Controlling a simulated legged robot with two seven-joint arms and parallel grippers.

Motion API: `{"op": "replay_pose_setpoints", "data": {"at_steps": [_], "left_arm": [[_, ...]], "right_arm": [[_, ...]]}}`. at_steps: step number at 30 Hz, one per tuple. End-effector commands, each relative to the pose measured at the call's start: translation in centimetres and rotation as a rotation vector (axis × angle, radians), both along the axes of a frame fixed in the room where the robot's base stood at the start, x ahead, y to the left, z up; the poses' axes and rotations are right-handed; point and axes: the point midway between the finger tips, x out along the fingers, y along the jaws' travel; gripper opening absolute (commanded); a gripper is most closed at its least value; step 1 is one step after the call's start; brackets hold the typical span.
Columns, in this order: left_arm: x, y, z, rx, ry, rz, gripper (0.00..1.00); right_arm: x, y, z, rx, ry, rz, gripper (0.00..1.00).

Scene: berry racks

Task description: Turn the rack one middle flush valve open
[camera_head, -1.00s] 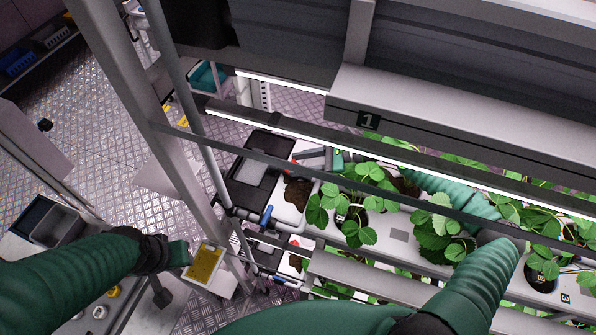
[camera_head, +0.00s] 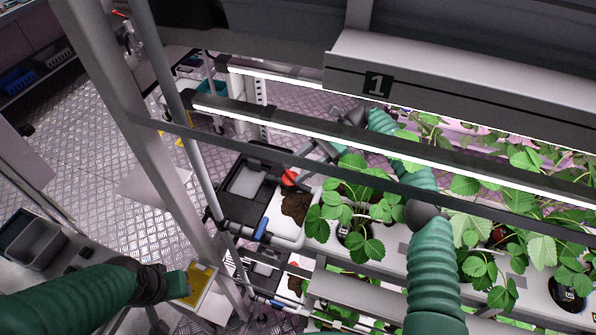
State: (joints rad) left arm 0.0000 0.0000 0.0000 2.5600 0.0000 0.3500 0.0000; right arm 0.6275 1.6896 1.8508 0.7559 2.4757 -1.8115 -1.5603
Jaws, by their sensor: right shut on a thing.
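The rack marked with a number 1 sign (camera_head: 378,84) fills the right side. A red valve handle (camera_head: 289,178) shows at the left end of its middle plant tier, above a white trough end with dark soil. My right arm reaches in behind the strawberry plants. My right gripper (camera_head: 302,168) is at the red handle and shut on it; the fingertips are small and partly hidden by the rack bars. I cannot tell how far the handle is turned. My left gripper (camera_head: 188,284) is at the lower left beside a yellow card (camera_head: 201,285); its jaws are unclear.
A blue valve (camera_head: 262,229) sits on the pipe at the trough's front. A lower tier shows another red part (camera_head: 294,266). The rack post (camera_head: 150,150) and light bars (camera_head: 330,139) cross the view. Strawberry plants (camera_head: 360,205) crowd the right arm.

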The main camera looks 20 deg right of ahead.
Motion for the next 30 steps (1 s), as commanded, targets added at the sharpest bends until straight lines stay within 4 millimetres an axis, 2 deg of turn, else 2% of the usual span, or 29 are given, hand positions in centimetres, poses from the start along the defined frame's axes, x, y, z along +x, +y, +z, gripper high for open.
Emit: {"op": "replay_pose_setpoints", "data": {"at_steps": [15,16,18,21,30], "left_arm": [[0.0,0.0,-0.21,0.0,0.0,0.0,0.36],[0.0,0.0,-0.21,0.0,0.0,0.0,0.36],[0.0,0.0,-0.21,0.0,0.0,0.0,0.36],[0.0,0.0,-0.21,0.0,0.0,0.0,0.36],[0.0,0.0,0.02,0.0,0.0,0.0,0.36]], "right_arm": [[0.15,-0.19,-0.23,-0.006,0.002,0.012,0.0],[0.15,-0.19,-0.22,-0.006,0.002,0.011,0.43],[0.15,-0.19,-0.22,-0.006,0.002,0.011,0.52],[0.13,-0.15,-0.18,-0.005,0.002,0.013,0.62],[0.05,-0.08,0.28,-0.002,0.0,0.015,0.62]]}}
